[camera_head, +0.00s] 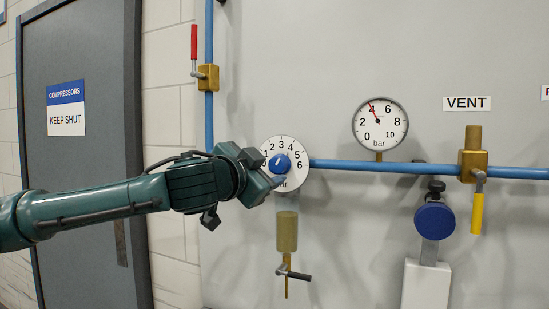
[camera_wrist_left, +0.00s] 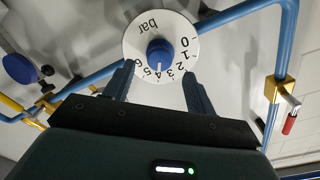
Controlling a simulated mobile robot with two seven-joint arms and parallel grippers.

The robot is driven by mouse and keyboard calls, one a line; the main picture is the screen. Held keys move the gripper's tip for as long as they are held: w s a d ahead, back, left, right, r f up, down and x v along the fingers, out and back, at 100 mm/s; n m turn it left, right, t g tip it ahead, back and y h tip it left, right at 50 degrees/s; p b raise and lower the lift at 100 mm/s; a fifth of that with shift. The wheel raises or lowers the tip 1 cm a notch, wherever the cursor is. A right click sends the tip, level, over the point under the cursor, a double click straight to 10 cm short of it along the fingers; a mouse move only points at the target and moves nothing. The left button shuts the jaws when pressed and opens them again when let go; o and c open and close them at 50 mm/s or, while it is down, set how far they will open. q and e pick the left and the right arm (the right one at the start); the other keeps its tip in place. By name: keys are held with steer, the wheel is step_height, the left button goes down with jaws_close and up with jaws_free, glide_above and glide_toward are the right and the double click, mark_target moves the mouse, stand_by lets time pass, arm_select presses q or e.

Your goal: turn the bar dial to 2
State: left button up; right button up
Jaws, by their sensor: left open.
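The bar dial (camera_head: 292,182) is a white round plate marked 0 to 6 with a blue knob (camera_head: 281,163) at its centre, on the grey panel. My left gripper (camera_head: 264,168) is open at the dial's left side, overlapping part of the plate. In the left wrist view its two fingers (camera_wrist_left: 160,82) are spread, with the knob (camera_wrist_left: 160,53) beyond and between their tips. I see no grip on the knob. My right gripper is not in view.
A round bar gauge (camera_head: 393,137), its red needle near 4, sits right of the dial above a blue pipe (camera_head: 350,165). A brass valve with a black handle (camera_head: 298,275) hangs below the dial. A red-handled valve (camera_head: 208,77) is upper left; a yellow-handled one (camera_head: 477,212) is right.

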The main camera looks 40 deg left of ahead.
mark_target(276, 164)
arm_select(q)
steer(key=shift+p+x, duration=0.65)
steer(key=shift+x, duration=1.8)
steer(key=c, duration=1)
